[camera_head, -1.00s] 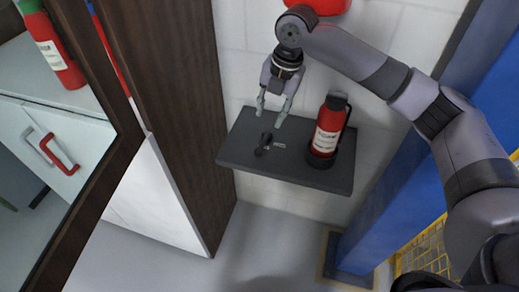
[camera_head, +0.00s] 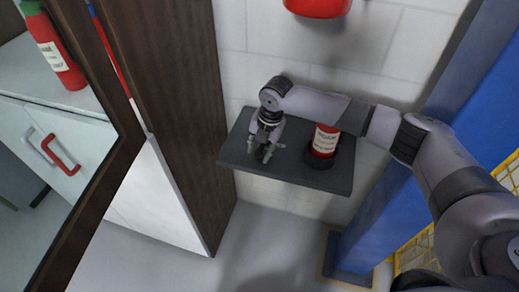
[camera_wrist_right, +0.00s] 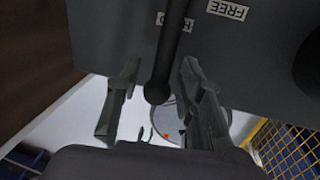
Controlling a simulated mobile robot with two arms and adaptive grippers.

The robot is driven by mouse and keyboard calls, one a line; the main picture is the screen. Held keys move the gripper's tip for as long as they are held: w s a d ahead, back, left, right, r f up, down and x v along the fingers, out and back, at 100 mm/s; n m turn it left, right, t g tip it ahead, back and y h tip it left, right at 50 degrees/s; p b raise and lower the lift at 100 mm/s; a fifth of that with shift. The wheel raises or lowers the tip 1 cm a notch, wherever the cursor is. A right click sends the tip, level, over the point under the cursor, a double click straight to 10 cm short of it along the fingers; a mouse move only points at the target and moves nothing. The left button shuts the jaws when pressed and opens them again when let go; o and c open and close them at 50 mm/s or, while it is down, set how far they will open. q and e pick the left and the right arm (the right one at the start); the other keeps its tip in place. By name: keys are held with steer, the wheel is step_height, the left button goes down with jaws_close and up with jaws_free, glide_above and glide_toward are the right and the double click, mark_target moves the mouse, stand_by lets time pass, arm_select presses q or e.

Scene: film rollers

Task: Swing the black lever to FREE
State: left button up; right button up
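The black lever (camera_wrist_right: 166,62) stands out from the dark grey shelf (camera_wrist_right: 110,30), with its ball end between my right gripper's fingers. My right gripper (camera_wrist_right: 158,80) is open, one finger on each side of the lever; no firm contact shows. A white FREE label (camera_wrist_right: 228,9) is on the shelf to the right of the lever in the right wrist view. A second label (camera_wrist_right: 174,21) is partly hidden behind the lever. In the head view the right gripper (camera_head: 265,146) is low over the shelf (camera_head: 235,157) and mostly covers the lever. My left gripper is not in view.
A red object (camera_head: 318,5) hangs on the wall above. A brown panel (camera_head: 175,120) rises at left, a blue post (camera_head: 395,190) at right.

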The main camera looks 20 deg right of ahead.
steer(key=shift+a+f, duration=0.1)
steer(key=shift+f, duration=0.35)
steer(key=shift+c, duration=0.2)
jaws_close()
steer(key=shift+r, duration=0.1)
